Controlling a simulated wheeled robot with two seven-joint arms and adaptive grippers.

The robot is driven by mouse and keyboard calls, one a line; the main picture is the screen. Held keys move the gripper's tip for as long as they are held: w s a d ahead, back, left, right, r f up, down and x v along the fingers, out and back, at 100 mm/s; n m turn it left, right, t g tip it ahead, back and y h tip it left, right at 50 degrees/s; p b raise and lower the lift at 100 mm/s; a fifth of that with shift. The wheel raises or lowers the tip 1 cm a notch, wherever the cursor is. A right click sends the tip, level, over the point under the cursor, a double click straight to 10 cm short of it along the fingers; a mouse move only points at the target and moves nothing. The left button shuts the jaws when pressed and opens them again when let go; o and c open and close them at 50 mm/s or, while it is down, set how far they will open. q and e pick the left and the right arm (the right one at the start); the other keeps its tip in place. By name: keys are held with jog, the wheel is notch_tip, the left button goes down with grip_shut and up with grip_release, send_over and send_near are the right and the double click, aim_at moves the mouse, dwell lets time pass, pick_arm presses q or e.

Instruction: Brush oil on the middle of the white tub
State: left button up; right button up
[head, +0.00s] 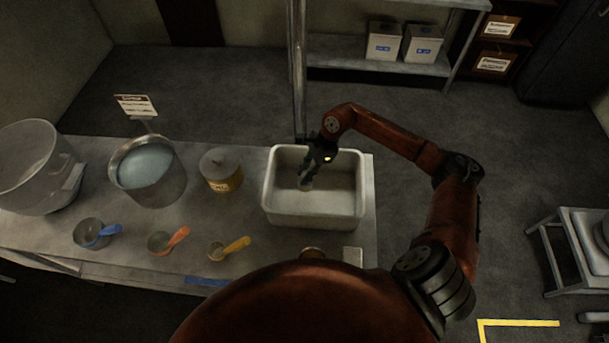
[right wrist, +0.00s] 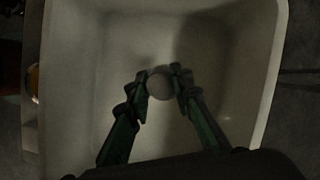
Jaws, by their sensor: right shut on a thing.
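The white tub (head: 314,218) stands at the right end of the table; its pale inside fills most of the right wrist view (right wrist: 85,55). My right gripper (head: 307,172) reaches down into the tub, left of its middle in the head view. In the right wrist view its two dark green fingers (right wrist: 160,82) are closed on a pale, round-ended thing, likely the brush (right wrist: 159,87). Its lower part is hidden, so I cannot tell whether it touches the tub's floor. No oil shows clearly in the dark tub. My left gripper is out of view.
Blue (head: 97,233), orange (head: 168,240) and yellow (head: 230,248) handled scoops lie in front. A metal post (head: 297,70) rises behind the tub.

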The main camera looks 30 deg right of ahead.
jog(key=shift+r+p, duration=0.55)
jog(key=shift+r, duration=1.1)
